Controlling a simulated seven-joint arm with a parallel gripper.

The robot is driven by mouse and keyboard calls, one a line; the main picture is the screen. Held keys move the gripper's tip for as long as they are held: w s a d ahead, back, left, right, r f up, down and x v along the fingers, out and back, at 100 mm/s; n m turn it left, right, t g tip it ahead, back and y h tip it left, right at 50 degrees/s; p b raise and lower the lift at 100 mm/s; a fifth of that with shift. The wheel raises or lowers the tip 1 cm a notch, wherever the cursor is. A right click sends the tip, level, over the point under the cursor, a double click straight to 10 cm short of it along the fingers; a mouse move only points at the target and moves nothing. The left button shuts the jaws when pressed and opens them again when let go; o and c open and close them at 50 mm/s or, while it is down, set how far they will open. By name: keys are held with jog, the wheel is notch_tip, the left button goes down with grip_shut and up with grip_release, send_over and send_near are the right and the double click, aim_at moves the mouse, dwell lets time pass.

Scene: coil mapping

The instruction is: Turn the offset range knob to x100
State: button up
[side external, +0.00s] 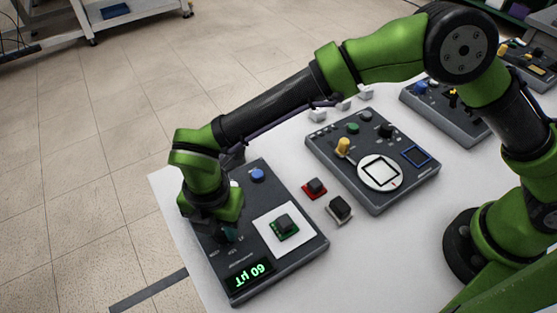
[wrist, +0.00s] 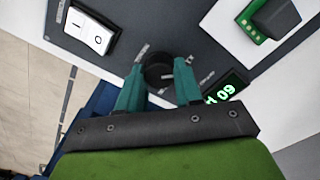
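The dark instrument panel (side external: 300,258) lies on the white table at the front left. A dark round knob (wrist: 157,72) is on it, between the two teal fingers of my gripper (wrist: 159,75) in the wrist view. The fingers flank the knob closely, but I cannot tell whether they touch it. Small labels surround it, too blurred to read there. In the side view my wrist hangs over this part of the panel and mostly hides the knob. The green-lit display (side external: 247,276) reads 60 µT, upside down in the side view.
The panel also has a blue knob (side external: 257,174), a white rocker switch (wrist: 90,32) and a white pad with a dark-topped green block (side external: 284,226). A second panel (side external: 375,195) lies beyond.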

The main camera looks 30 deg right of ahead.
jog(key=c, duration=0.4)
jog(key=shift+m, duration=0.3)
jog(key=m, duration=0.3)
jog(key=shift+m, duration=0.3)
jog(key=m, duration=0.3)
jog(key=shift+m, duration=0.4)
jog(key=m, duration=0.5)
jog(key=shift+m, duration=2.4)
